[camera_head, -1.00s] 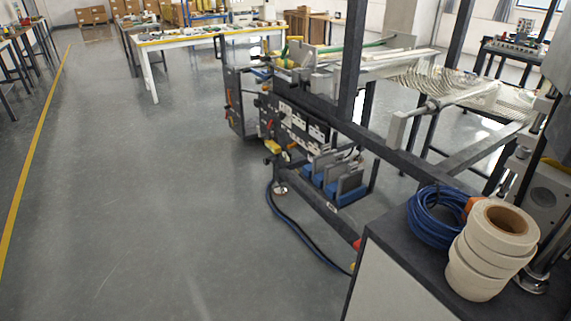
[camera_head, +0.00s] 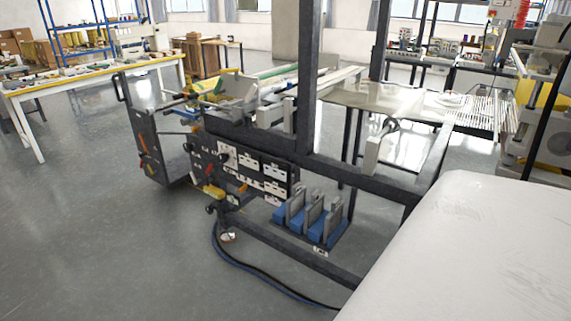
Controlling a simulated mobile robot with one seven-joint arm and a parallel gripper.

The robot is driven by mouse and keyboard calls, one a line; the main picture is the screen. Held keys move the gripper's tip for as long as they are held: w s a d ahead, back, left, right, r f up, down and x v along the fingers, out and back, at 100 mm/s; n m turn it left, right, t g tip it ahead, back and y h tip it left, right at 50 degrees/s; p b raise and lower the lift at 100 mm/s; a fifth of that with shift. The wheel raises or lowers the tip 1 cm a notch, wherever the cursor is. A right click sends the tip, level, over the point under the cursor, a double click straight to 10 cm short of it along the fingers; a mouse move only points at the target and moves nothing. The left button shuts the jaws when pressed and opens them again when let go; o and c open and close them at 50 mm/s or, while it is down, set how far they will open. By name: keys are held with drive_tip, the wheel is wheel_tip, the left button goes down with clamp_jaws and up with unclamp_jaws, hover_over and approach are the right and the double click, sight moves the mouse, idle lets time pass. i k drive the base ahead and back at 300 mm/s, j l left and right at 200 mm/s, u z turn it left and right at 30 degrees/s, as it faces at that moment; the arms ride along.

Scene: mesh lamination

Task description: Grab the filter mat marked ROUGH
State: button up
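No filter mat with a readable ROUGH mark shows in the head view. Several grey pads or plates (camera_head: 312,212) stand upright in blue holders on the low shelf of the machine frame, too small to read any marking. My gripper is not in view.
The lamination machine (camera_head: 262,165) with its dark frame fills the middle. A large pale surface (camera_head: 470,250) blocks the lower right. A white worktable with a yellow edge (camera_head: 95,75) stands at the back left. A dark hose (camera_head: 250,268) lies on the floor. Floor at lower left is clear.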

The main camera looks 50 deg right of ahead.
sight(295, 203)
drive_tip(key=i+z, duration=0.25)
drive_tip(key=z, duration=0.15)
drive_tip(key=i+z, duration=0.45)
drive_tip(key=z, duration=0.3)
drive_tip(key=i+l+z, duration=0.1)
drive_tip(key=i+z, duration=0.15)
drive_tip(key=z, duration=0.25)
drive_tip(key=i+z, duration=0.2)
drive_tip(key=z, duration=0.25)
drive_tip(key=i+z, duration=0.25)
drive_tip(key=z, duration=0.25)
